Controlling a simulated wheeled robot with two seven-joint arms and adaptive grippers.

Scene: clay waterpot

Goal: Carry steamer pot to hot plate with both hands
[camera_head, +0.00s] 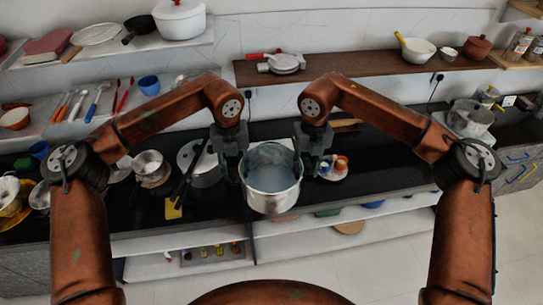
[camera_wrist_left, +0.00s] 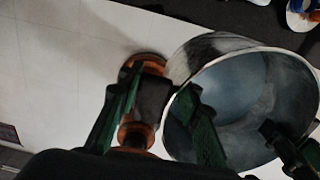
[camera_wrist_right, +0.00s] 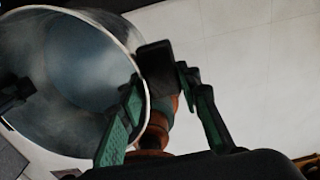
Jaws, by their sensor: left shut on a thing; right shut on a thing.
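The steamer pot (camera_head: 271,185) is a silver metal pot, open at the top, held up at the front edge of the black counter. My left gripper (camera_head: 232,158) is shut on its left side and my right gripper (camera_head: 312,155) on its right side. In the left wrist view, the pot's wall (camera_wrist_left: 215,45) rises beside dark green fingers, one reaching inside the rim. In the right wrist view, a dark handle (camera_wrist_right: 154,62) on the pot's wall (camera_wrist_right: 100,25) sits between the fingers. The pot looks empty and roughly upright. I cannot clearly pick out the hot plate.
A large lidded pot (camera_head: 203,165) and a smaller pot (camera_head: 150,167) stand left of the held pot. The counter (camera_head: 390,160) is clear further right, up to a metal pot (camera_head: 469,118).

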